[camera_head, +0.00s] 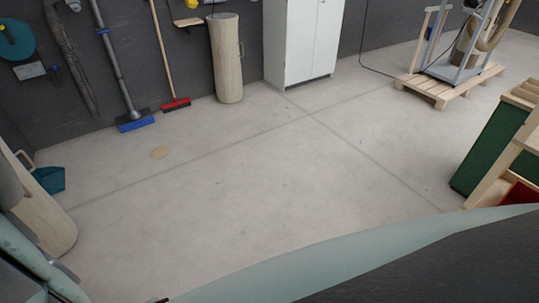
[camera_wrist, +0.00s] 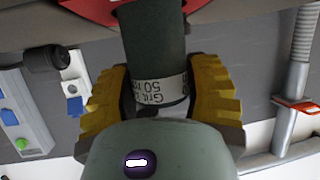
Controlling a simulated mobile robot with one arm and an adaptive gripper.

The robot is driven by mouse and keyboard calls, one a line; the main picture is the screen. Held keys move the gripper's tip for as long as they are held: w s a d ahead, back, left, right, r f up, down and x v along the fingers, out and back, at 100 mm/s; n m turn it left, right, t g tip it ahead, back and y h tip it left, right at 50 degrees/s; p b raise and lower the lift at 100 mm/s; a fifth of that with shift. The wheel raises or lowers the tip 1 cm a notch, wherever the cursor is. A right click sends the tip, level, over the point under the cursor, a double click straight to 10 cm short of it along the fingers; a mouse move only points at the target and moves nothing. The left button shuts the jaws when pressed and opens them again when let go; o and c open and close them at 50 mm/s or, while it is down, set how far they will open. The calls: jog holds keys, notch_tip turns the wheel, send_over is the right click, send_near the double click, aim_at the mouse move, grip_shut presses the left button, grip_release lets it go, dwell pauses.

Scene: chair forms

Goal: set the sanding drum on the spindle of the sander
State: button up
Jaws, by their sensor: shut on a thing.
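The sanding drum (camera_wrist: 152,45) is a dark green cylinder with a pale printed label reading "Grit" and "50" near its lower end in the wrist view. My gripper (camera_wrist: 162,105) has yellow ridged fingers on both sides of the drum's labelled end and is shut on it. The drum's far end reaches the top of the wrist view, where a red part (camera_wrist: 90,10) shows behind or beside it; I cannot tell whether they touch. My gripper and the drum are not in the head view. I cannot make out the sander or its spindle in either view.
In the head view, a green panelled wooden piece (camera_head: 488,148) stands at right. A machine on a pallet (camera_head: 437,90) and a white cabinet (camera_head: 303,40) stand at the back. Brooms lean on the dark wall. The middle floor (camera_head: 250,180) is clear.

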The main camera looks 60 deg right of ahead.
jog(key=shift+f, duration=0.1)
jog(key=o, duration=1.3)
jog(key=shift+o, duration=0.2)
jog(key=v, duration=1)
jog(key=shift+d, duration=0.3)
jog(key=shift+s+d+r, duration=0.15)
jog(key=shift+d+r, duration=0.2)
jog(key=shift+d, duration=0.3)
